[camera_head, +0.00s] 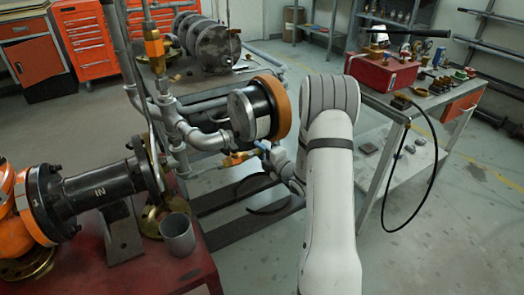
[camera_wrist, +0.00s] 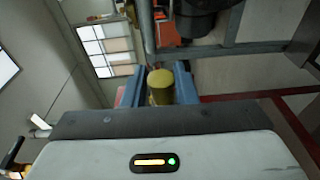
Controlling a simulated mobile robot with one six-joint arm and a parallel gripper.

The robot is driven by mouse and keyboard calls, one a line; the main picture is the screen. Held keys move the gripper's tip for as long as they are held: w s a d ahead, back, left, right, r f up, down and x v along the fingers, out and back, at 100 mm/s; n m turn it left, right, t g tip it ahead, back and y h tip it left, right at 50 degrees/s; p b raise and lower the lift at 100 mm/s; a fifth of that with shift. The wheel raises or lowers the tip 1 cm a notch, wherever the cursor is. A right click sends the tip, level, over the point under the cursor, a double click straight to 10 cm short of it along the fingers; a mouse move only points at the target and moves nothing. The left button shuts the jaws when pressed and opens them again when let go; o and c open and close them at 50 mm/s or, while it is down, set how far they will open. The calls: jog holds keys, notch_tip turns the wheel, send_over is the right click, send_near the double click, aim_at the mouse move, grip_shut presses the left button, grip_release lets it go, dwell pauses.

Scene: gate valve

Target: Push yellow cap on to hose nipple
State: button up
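The yellow cap (camera_wrist: 160,86) sits between the two blue fingers of my gripper (camera_wrist: 160,90) in the wrist view. The fingers lie close against both its sides, so my gripper looks shut on it. In the head view my gripper (camera_head: 264,148) is below the large black and orange round flange, beside a small yellow-orange valve fitting (camera_head: 236,158) on a thin pipe. The cap cannot be told apart from the fitting there. I cannot make out the hose nipple clearly in either view; it may be hidden by my gripper.
The round flange (camera_head: 262,108) hangs just above my gripper. Grey pipes (camera_head: 190,132) stand to its left. A red table (camera_head: 170,270) with a black flanged pipe (camera_head: 100,190) and grey cup (camera_head: 178,235) is at lower left. A workbench with a red box (camera_head: 382,72) is at right.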

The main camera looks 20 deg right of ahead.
jog(key=o, duration=0.5)
jog(key=shift+c, duration=0.2)
jog(key=v, duration=0.8)
jog(key=shift+p, duration=0.45)
